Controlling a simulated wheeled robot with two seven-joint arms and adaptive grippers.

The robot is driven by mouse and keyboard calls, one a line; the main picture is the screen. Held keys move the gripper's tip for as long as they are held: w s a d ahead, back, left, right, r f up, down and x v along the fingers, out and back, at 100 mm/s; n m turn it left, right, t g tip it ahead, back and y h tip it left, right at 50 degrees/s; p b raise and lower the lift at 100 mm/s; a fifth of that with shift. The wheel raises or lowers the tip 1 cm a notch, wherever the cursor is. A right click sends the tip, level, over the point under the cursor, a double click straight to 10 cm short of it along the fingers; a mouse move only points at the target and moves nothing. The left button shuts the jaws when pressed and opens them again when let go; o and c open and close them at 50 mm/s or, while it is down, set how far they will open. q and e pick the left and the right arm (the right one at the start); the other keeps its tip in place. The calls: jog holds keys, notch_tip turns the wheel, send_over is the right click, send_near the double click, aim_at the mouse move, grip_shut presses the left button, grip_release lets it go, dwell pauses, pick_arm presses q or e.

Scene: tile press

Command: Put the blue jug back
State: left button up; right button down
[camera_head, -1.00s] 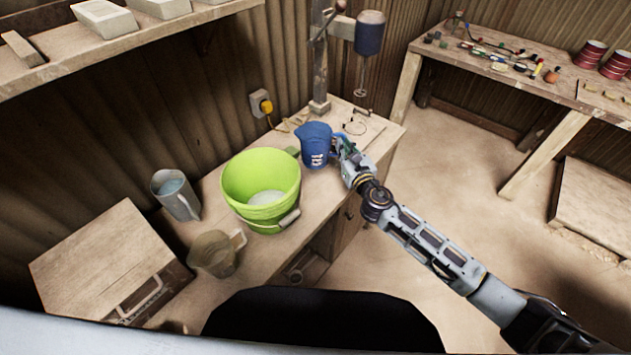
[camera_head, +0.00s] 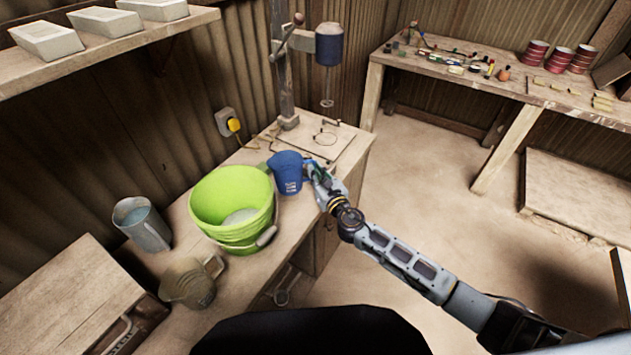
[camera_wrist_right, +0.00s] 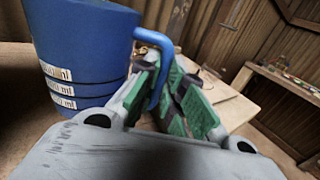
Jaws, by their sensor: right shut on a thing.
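The blue jug (camera_head: 287,172) is upright at the bench, just right of the green bucket and in front of the drill press base. Its white volume marks face me. My right gripper (camera_head: 313,172) is at the jug's right side. In the right wrist view the green-padded fingers (camera_wrist_right: 172,92) are shut on the jug's blue handle, and the jug's body (camera_wrist_right: 80,45) fills the upper left. I cannot tell whether the jug's bottom touches the bench. My left gripper is not in view.
The green bucket (camera_head: 231,205) with pale contents stands close left of the jug. A grey jug (camera_head: 142,224) and a clear jug (camera_head: 190,284) stand farther left on the bench (camera_head: 268,262). The drill press (camera_head: 288,80) rises behind. Bare bench lies right of its base.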

jog(key=shift+r, duration=0.1)
pick_arm(q)
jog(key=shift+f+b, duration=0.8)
jog(key=shift+b, duration=0.05)
pick_arm(e)
jog(key=shift+f, duration=1.9)
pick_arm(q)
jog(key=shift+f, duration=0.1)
pick_arm(e)
jog(key=shift+f, duration=0.1)
jog(key=c, duration=1.5)
grip_release()
jog(key=shift+c, duration=0.2)
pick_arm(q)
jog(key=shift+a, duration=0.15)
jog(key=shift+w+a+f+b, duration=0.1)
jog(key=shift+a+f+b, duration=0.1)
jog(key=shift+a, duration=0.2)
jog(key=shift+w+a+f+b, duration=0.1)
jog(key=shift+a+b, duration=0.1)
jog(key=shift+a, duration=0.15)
pick_arm(e)
jog(key=v, duration=1.2)
